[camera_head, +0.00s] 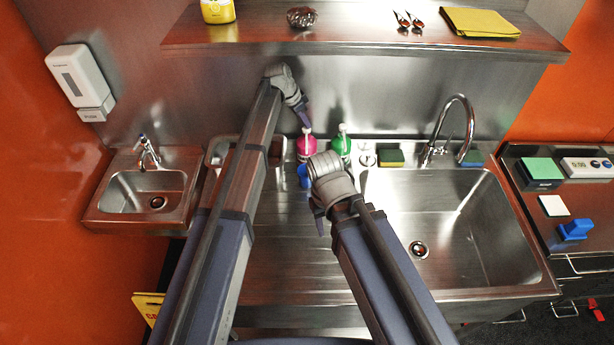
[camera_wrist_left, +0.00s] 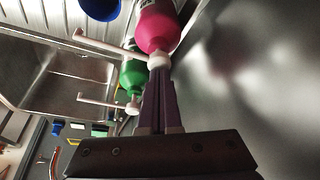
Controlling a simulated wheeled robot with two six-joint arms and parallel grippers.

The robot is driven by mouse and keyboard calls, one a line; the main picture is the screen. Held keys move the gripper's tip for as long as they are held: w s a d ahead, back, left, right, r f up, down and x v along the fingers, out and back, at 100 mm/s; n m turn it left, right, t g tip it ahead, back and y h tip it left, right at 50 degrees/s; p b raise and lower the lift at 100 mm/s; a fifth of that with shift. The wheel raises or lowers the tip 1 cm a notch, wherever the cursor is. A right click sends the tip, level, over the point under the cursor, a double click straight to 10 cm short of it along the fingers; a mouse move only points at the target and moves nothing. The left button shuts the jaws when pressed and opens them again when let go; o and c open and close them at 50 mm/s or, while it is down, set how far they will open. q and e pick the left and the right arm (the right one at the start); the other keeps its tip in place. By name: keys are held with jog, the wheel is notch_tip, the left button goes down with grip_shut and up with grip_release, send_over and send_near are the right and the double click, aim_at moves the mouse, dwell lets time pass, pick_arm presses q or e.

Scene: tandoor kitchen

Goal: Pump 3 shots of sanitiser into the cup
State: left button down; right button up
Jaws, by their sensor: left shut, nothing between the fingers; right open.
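A pink pump bottle (camera_head: 306,147) and a green pump bottle (camera_head: 342,146) stand side by side at the back of the steel counter. A blue cup (camera_head: 303,172) is in front of the pink bottle, partly hidden by my right arm. My left gripper (camera_head: 306,124) is shut and empty, pointing down at the pink bottle's top. In the left wrist view its closed fingertips (camera_wrist_left: 157,75) are at the white pump head of the pink bottle (camera_wrist_left: 157,28); I cannot tell whether they touch. The green bottle (camera_wrist_left: 132,76) and blue cup (camera_wrist_left: 100,8) also show there. My right gripper (camera_head: 320,222) is open, nearer than the cup.
A large sink (camera_head: 455,230) with a tall tap (camera_head: 455,120) lies to the right. A sponge (camera_head: 390,158) sits behind it. A small hand sink (camera_head: 150,192) and a wall dispenser (camera_head: 78,78) are at left. A shelf (camera_head: 360,38) overhangs the back.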

pick_arm(q)
jog(key=shift+r+p, duration=1.1)
jog(key=shift+r, duration=0.1)
jog(key=shift+f, duration=0.15)
jog(key=shift+f+b, duration=1.25)
jog(key=shift+b, duration=0.2)
jog(key=shift+s+r, duration=0.1)
jog(key=shift+r, duration=0.1)
jog(key=shift+r+p, duration=1.2)
jog(key=shift+p, duration=0.2)
